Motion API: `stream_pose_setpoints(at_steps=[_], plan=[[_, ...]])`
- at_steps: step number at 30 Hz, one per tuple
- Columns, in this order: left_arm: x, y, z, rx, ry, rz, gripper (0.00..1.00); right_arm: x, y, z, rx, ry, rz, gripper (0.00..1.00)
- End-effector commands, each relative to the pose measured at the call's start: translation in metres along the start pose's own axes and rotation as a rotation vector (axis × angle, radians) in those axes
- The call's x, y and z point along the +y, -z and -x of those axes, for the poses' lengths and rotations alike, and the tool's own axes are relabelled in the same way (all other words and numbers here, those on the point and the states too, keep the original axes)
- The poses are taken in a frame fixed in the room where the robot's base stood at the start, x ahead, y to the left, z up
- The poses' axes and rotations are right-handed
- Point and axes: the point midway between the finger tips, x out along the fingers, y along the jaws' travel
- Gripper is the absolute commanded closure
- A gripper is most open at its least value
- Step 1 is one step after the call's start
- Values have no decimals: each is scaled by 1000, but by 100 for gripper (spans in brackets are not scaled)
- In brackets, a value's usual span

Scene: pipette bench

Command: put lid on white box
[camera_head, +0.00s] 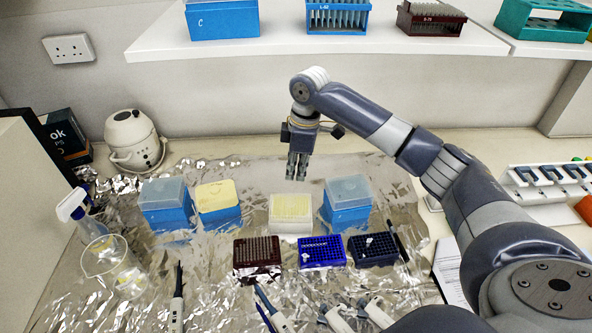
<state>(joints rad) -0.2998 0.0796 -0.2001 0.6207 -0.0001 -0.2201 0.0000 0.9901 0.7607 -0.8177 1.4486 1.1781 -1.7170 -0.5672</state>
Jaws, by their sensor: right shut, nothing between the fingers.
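The white box (291,227) stands on the foil in the middle of the bench, and its top is a pale yellow grid that looks uncovered. I cannot make out a separate loose lid for it. My right gripper (297,178) hangs pointing down above and just behind the white box, fingers shut and empty, apart from the box. My left gripper is not in view.
A blue box with a clear lid (347,190) stands close right of the white box. A yellow-topped blue box (219,207) and another clear-lidded blue box (167,208) stand left. Dark racks (257,253) and pipettes (177,305) lie in front.

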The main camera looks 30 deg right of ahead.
Motion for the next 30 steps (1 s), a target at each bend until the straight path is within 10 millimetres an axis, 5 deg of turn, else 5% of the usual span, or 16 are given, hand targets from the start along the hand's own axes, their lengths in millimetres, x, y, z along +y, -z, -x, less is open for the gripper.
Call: stream_pose_setpoints(at_steps=[5, 19, 30], plan=[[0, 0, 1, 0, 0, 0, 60, 0, 1, -2, -5, 1, -20, 100], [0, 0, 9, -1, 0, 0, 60, 1, 10, -49, -116, -30, -490, 100], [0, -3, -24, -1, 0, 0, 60, 1, 6, -75, -118, -33, -501, 100]])
